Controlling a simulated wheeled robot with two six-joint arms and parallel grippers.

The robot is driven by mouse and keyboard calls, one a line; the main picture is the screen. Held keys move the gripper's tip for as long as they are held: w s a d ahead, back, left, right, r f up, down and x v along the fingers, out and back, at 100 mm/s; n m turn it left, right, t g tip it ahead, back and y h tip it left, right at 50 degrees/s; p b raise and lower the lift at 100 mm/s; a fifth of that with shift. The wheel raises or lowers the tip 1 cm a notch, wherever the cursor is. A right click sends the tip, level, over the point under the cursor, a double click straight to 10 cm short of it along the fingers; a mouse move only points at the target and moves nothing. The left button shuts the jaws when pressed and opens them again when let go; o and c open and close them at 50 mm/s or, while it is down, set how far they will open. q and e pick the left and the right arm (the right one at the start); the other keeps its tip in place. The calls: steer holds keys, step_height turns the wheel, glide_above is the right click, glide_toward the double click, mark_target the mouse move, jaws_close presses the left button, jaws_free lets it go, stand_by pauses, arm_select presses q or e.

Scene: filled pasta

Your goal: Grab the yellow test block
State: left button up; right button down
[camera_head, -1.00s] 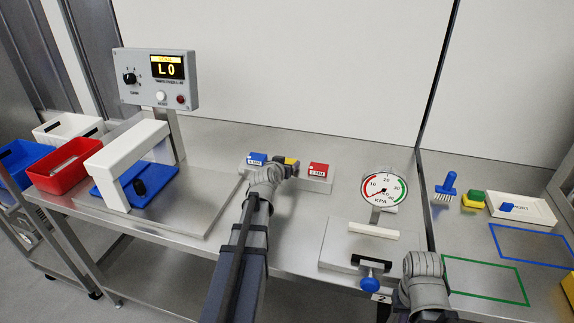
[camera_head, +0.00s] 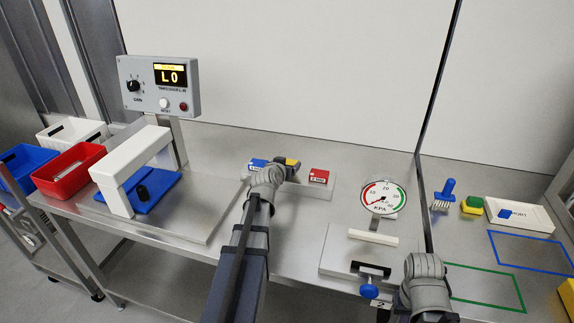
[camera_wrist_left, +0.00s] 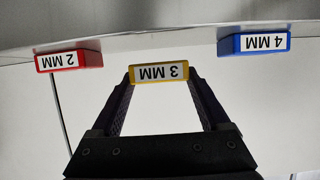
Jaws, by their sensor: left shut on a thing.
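The yellow block (camera_head: 292,163), labelled 3 MM, is between a blue block (camera_head: 258,164) and a red block (camera_head: 319,176) at the white rack on the bench. My left gripper (camera_wrist_left: 158,78) is shut on the yellow block (camera_wrist_left: 159,72), which sits between its fingertips. In the left wrist view the red 2 MM block (camera_wrist_left: 69,60) and the blue 4 MM block (camera_wrist_left: 254,43) are apart from the fingers on either side. The arm partly hides the yellow block in the head view. My right arm shows at the lower right, but its gripper does not.
A gauge fixture (camera_head: 383,197) stands right of the rack. A display box (camera_head: 160,85) and a white arch on a blue base (camera_head: 150,195) are to the left. Red (camera_head: 68,170) and blue bins are further left. A brush (camera_head: 444,193) lies at the right.

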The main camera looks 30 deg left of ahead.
arm_select(q)
step_height(320, 180, up, 8)
steer(key=p, duration=0.6)
steer(key=shift+f+p, duration=0.1)
steer(key=shift+p, duration=0.3)
